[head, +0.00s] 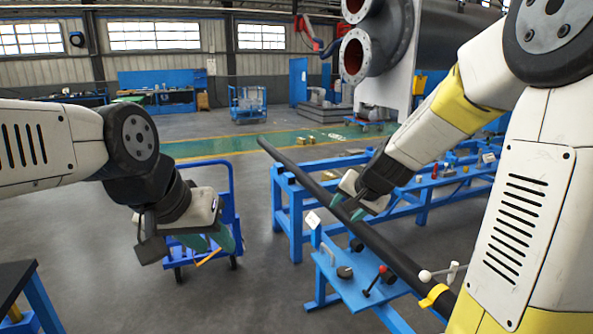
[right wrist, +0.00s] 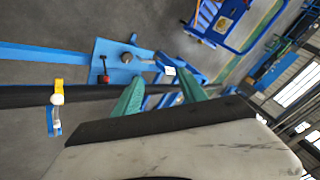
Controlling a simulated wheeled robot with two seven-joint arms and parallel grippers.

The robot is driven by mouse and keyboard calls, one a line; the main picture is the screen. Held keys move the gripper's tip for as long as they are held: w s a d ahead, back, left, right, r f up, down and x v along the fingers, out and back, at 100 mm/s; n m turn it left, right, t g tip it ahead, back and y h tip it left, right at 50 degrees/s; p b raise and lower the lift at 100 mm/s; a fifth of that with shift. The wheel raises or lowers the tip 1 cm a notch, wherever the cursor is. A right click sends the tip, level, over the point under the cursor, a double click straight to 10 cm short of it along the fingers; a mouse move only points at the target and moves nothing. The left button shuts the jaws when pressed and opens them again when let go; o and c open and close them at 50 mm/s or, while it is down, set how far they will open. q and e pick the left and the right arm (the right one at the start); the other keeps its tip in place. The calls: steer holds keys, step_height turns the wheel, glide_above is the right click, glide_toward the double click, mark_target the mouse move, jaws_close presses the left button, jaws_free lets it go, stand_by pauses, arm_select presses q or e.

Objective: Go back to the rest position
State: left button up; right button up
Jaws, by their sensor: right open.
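In the right wrist view, the open fingers (right wrist: 160,92) show near the pipe (right wrist: 85,94). My left gripper (head: 212,240) points down at the left, in front of a blue cart (head: 228,190). Its teal fingers overlap the cart, and an orange strip shows by their tips, so its opening is unclear. The flanged shell (head: 408,35) stands at the back.
Blue trestles (head: 293,205) carry the pipe. A blue plate (head: 350,285) with a red-knobbed lever (head: 377,277) sits below my right gripper. A yellow clamp (head: 433,295) is on the pipe. A dark table corner (head: 15,280) is at lower left. Grey floor between is clear.

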steer(key=s+r+n+g, duration=0.1)
steer(key=s+r+n, duration=0.2)
steer(key=s, duration=0.9)
steer(key=s+d+r+n, duration=0.1)
steer(key=s+r+n, duration=0.2)
steer(key=s, duration=0.9)
steer(key=shift+s+d+r+g, duration=0.15)
steer(key=shift+s+r+g, duration=0.1)
steer(key=shift+r+g, duration=0.25)
steer(key=shift+r, duration=0.1)
